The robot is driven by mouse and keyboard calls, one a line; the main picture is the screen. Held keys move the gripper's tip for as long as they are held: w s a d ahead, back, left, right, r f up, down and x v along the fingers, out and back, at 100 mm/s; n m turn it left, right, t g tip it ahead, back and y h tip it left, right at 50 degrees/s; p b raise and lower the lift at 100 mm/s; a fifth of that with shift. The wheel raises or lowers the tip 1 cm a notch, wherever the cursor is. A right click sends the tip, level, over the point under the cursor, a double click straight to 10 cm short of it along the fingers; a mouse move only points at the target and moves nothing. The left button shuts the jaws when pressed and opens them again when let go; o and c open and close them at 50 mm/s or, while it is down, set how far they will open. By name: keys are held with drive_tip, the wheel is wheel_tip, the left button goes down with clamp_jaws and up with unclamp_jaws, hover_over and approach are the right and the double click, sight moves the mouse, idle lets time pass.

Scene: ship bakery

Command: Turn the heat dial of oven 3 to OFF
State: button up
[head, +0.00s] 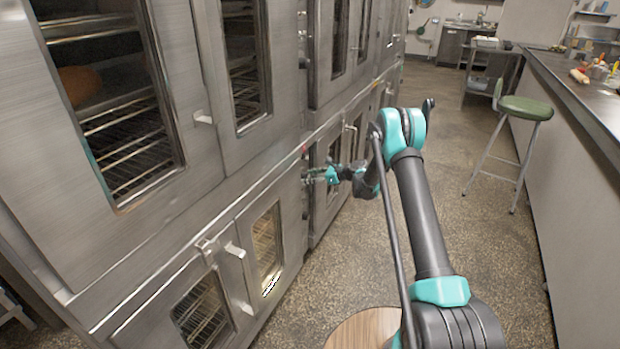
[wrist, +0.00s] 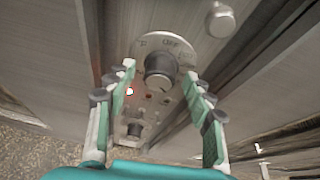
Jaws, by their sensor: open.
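In the wrist view a dark round knob (wrist: 158,70) sits on a pale dial plate (wrist: 150,45) with lettering that appears to read OFF at its top. The knob's pointer is too blurred to read, and no oven number shows. My gripper (wrist: 159,73) is open, with one finger on each side of the knob. I cannot tell whether the fingers touch it. In the head view my gripper (head: 318,176) is at the edge of the oven front, where it hides the dial.
A round metal knob (wrist: 220,19) sticks out nearby. Stacked steel ovens (head: 270,170) line the left. The speckled aisle floor (head: 450,180) is clear up to a green stool (head: 524,107).

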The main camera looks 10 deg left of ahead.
drive_tip(key=shift+c, duration=0.4)
drive_tip(key=c, duration=1.1)
drive_tip(key=n+t, duration=0.1)
drive_tip(key=n, duration=0.1)
drive_tip(key=n+t, duration=0.1)
drive_tip(key=shift+s+a+n+t+h, duration=0.1)
drive_tip(key=shift+s+n+t+h, duration=0.1)
drive_tip(key=shift+n+t+h, duration=0.15)
drive_tip(key=shift+s+f+n+t+y, duration=0.15)
drive_tip(key=shift+n+t+y, duration=0.65)
drive_tip(key=shift+n, duration=2.25)
drive_tip(key=shift+w+f+n+t+y, duration=0.2)
drive_tip(key=shift+n+t+y, duration=0.65)
drive_tip(key=shift+n, duration=2.2)
drive_tip(key=shift+s+f+n+t+y, duration=0.2)
drive_tip(key=shift+n+t+y, duration=0.6)
drive_tip(key=shift+n, duration=2.25)
